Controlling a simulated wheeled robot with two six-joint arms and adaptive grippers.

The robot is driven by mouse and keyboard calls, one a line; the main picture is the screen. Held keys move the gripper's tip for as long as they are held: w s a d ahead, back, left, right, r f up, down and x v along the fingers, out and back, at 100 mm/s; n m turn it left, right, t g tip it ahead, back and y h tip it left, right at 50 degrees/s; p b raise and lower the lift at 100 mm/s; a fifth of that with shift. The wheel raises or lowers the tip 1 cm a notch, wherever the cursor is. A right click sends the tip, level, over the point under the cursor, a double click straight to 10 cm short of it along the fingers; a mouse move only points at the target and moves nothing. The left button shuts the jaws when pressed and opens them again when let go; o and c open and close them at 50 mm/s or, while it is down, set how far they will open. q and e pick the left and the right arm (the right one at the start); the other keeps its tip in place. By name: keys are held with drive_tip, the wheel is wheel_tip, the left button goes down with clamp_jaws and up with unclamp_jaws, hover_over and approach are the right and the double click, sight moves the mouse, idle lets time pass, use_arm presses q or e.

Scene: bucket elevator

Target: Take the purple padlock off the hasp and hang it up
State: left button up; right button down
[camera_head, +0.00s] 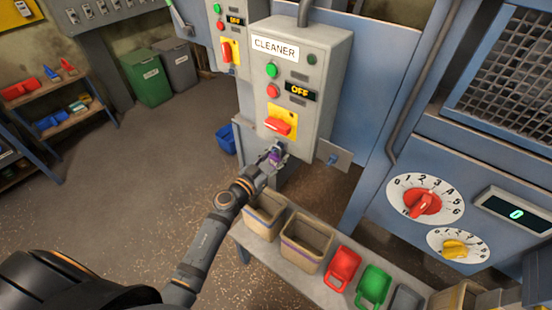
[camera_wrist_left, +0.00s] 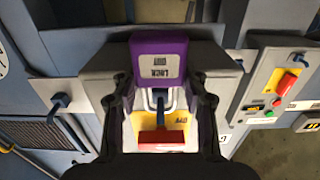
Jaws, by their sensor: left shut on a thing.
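The purple padlock (camera_wrist_left: 158,50), with a "LOCK OUT" label, is between the fingers of my left gripper (camera_wrist_left: 160,100), which is shut on it. In the head view the padlock (camera_head: 276,156) is small and partly covered by the left gripper (camera_head: 274,158), just below the CLEANER box (camera_head: 300,75). Its shackle shows in the wrist view in front of the red switch handle (camera_wrist_left: 163,137). I cannot tell whether the shackle is still through the hasp. A small plate with a peg (camera_head: 332,158) is at the box's lower right. My right gripper is not in view.
A blue machine panel with a red dial (camera_head: 422,205) stands at the right. Open floor lies to the left.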

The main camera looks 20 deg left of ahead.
use_arm(q)
drive_tip(key=shift+r+p, duration=0.5)
drive_tip(key=shift+p, duration=0.05)
drive_tip(key=shift+r+p, duration=0.45)
drive_tip(key=shift+p, duration=0.1)
drive_tip(key=p+v, duration=0.7)
drive_tip(key=v, duration=1.1)
drive_tip(key=shift+d+f, duration=0.1)
drive_tip(key=shift+f, duration=0.05)
